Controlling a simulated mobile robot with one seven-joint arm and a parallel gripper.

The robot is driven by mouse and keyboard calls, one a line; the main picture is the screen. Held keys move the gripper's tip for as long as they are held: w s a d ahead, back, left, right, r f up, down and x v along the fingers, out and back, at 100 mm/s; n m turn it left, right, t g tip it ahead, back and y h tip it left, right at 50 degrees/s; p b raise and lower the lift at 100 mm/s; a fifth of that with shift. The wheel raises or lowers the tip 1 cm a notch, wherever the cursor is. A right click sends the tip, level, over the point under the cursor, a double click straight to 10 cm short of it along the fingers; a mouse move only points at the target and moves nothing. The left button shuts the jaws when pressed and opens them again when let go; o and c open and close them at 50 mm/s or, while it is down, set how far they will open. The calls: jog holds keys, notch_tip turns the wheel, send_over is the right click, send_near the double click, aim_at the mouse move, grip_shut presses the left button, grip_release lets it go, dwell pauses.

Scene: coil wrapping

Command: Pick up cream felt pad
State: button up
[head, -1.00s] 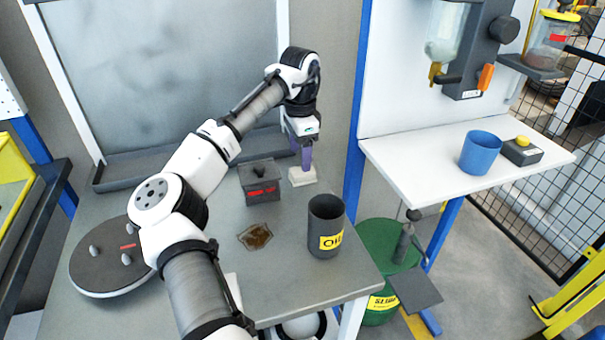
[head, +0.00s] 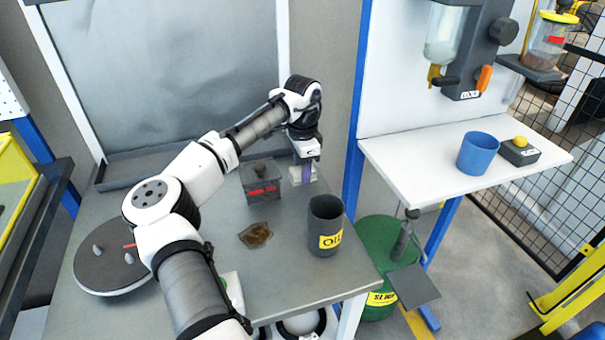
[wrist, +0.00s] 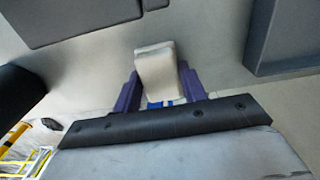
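The cream felt pad (wrist: 155,70) is a small pale block in the wrist view, between the two purple fingers of my gripper (wrist: 160,88). The fingers lie against its two sides, and its far end sticks out beyond them. In the head view the pad (head: 295,176) shows at the back right of the grey bench, partly hidden by my gripper (head: 306,173). My gripper looks shut on it. I cannot tell whether the pad touches the bench.
A dark OIL cup (head: 325,228) stands in front. A blue post (head: 354,160) rises at right.

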jog(key=c, duration=0.4)
notch_tip(320, 180, up, 10)
jog(key=shift+r+b, duration=0.1)
jog(key=shift+b, duration=0.7)
jog(key=o, duration=0.4)
jog(key=c, duration=0.3)
